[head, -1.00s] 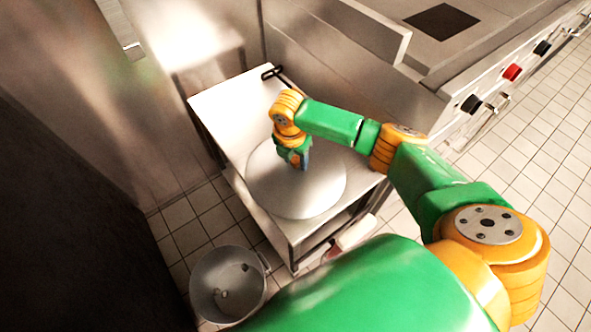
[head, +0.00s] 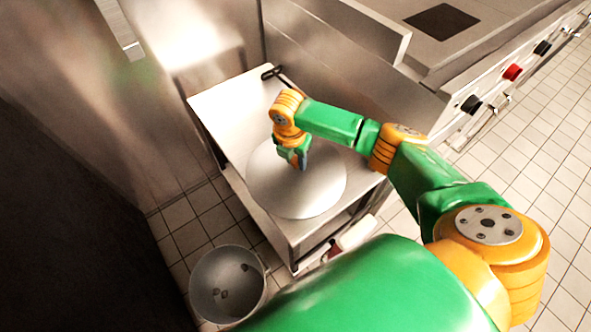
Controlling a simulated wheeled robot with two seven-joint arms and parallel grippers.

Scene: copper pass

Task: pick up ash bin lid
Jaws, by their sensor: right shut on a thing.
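The ash bin lid (head: 312,196) is a round, grey metal disc on the steel table (head: 222,108), near its front. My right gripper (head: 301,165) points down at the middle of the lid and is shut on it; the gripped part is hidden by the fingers. I cannot tell whether the lid rests on the table or is slightly above it. A round metal bin (head: 205,275), open at the top with a few small lumps inside, stands on the floor at the lower left. My left gripper is not in view.
A dark-handled tool (head: 272,72) lies at the table's back edge. A cooking range (head: 470,60) with knobs stands at the right. A pale roll-like thing (head: 357,234) shows beside the table's front. Metal walls rise behind and at the left.

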